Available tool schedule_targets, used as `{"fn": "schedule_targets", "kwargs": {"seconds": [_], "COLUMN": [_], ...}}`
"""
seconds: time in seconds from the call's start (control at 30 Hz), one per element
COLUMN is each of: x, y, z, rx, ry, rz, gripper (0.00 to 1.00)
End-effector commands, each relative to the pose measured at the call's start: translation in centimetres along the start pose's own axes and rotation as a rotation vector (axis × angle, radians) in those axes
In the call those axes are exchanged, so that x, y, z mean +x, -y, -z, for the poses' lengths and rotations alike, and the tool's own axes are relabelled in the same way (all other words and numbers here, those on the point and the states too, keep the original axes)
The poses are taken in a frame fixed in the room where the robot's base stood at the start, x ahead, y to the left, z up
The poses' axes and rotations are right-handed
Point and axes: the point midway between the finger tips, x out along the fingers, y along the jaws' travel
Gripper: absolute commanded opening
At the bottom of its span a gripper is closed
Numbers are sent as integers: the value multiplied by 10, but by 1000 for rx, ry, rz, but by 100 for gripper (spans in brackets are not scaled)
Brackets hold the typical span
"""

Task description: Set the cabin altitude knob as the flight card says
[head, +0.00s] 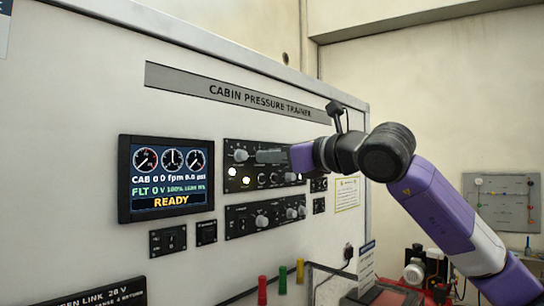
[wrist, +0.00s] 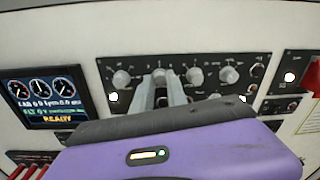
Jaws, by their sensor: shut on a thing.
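The trainer's upper control panel (head: 258,146) carries several round knobs, and it also shows in the wrist view (wrist: 205,60). My gripper (wrist: 167,88) has its two grey fingers closed around a pale knob (wrist: 160,73) in the panel's top row, second from the left. The knob's pointer and small scale lettering are too blurred to read. In the head view my purple hand (head: 302,157) covers the panel's right end and hides the fingers. A yellow-edged paper (head: 347,193) is on the panel face at right; its text is unreadable, so I cannot tell whether it is the flight card.
The screen (head: 166,177) reads CAB 0, 0 fpm, 0.0 psi and READY. Other knobs (wrist: 121,78) (wrist: 195,75) sit close beside the held one. A lower knob panel (head: 262,219) lies beneath. Red, yellow and green posts (head: 282,279) stand below.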

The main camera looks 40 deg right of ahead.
Motion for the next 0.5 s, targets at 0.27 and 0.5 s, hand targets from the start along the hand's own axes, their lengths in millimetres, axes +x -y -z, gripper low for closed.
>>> {"fn": "schedule_targets", "kwargs": {"seconds": [0.27, 0.5], "x": [0, 0], "y": [-1, -2], "z": [2, 4], "rx": [39, 177], "ry": [0, -3], "rz": [-1, -3], "gripper": [0, 0]}}
